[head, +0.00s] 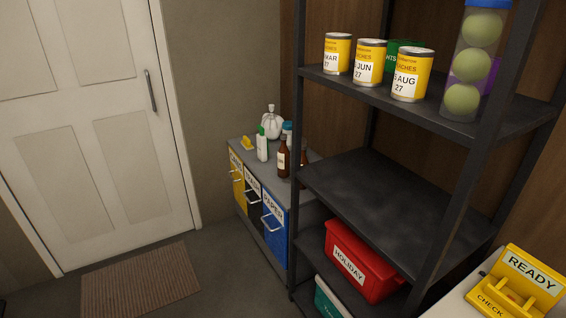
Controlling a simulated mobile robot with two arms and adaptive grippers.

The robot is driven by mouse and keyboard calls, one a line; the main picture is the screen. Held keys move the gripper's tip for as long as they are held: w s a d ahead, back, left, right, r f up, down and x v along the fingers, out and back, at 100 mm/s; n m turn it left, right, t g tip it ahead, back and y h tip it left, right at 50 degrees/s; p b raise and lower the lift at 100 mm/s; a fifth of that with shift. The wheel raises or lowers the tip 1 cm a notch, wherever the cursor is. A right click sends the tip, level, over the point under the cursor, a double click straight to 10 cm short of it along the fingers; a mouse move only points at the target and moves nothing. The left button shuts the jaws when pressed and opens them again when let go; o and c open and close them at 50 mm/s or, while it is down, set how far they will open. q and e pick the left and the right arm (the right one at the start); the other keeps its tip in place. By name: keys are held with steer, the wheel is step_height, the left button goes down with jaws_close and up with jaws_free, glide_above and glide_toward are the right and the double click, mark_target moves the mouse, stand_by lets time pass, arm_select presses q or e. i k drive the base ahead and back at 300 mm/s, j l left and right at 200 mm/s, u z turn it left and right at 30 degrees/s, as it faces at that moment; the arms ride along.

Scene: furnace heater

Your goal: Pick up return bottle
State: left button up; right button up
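Several bottles stand on the grey top of a low cabinet (236,150) beyond the shelf rack. A brown bottle (283,160) with a label stands near the front. A white bottle with a green cap (262,147) stands left of it. A clear jug-like container (271,122) stands behind them. Another brown bottle (303,168) is partly hidden by the rack's post. I cannot tell which one is the return bottle. Neither of my grippers is in view.
A black shelf rack (380,195) holds cans (370,64), a ball tube (474,65) and a red HOLIDAY box (361,262). Yellow and blue bins (274,228) sit in the cabinet. A yellow READY/CHECK stand (520,284) is at lower right. Floor before the door (95,120) has a mat (140,282).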

mark_target(284, 154)
steer(key=i+j+z, duration=0.1)
steer(key=i+j, duration=0.2)
steer(key=i+j+z, duration=0.1)
steer(key=i+j, duration=0.15)
steer(key=j, duration=0.2)
steer(key=i+j+z, duration=0.1)
steer(key=i+j, duration=0.15)
steer(key=j, duration=0.2)
